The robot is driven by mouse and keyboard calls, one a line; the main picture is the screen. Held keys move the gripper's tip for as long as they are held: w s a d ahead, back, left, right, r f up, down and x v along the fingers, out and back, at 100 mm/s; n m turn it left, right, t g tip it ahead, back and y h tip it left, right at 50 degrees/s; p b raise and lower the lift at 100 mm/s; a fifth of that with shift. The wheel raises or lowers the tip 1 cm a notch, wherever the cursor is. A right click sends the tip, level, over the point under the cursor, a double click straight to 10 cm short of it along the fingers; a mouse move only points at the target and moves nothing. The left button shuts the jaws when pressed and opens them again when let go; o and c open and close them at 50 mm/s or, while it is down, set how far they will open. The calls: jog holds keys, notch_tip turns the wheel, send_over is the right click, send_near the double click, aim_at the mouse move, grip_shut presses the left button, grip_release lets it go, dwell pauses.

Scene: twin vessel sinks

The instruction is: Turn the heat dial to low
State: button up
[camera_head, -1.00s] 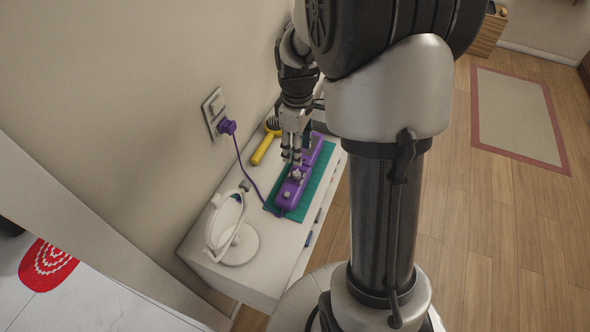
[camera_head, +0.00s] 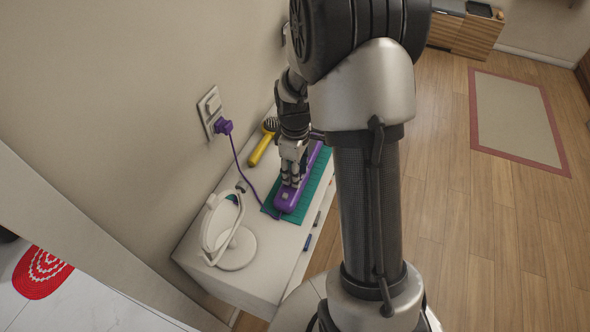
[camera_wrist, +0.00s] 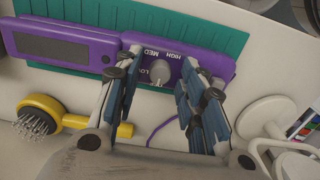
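A long purple appliance (camera_head: 287,201) lies on a teal mat (camera_head: 322,181) on the white cabinet top. It also shows in the wrist view (camera_wrist: 84,42). Its grey heat dial (camera_wrist: 158,73) sits beside white labels reading HIGH, MED and a partly covered LO. I cannot clearly tell which label the dial points at. In the head view the gripper hides the dial. My gripper (camera_wrist: 161,66) is open, with one finger on each side of the dial. I see a gap between the fingers and cannot tell whether either touches it. In the head view my gripper (camera_head: 291,180) is low over the appliance.
A yellow-handled brush (camera_head: 259,150) lies by the wall, and a round white mirror (camera_head: 232,245) stands at the near end. A purple cord (camera_head: 243,169) runs to a plug (camera_head: 223,127) in the wall outlet. Small pen-like items lie along the cabinet's right edge.

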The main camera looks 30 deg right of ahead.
grip_shut()
jog(key=shift+m, duration=0.3)
jog(key=m+p, duration=0.1)
jog(key=m, duration=0.5)
jog(key=m+p, duration=0.1)
jog(key=m, duration=0.6)
dwell(0.4)
dwell(0.4)
jog(key=shift+o, duration=0.8)
grip_release()
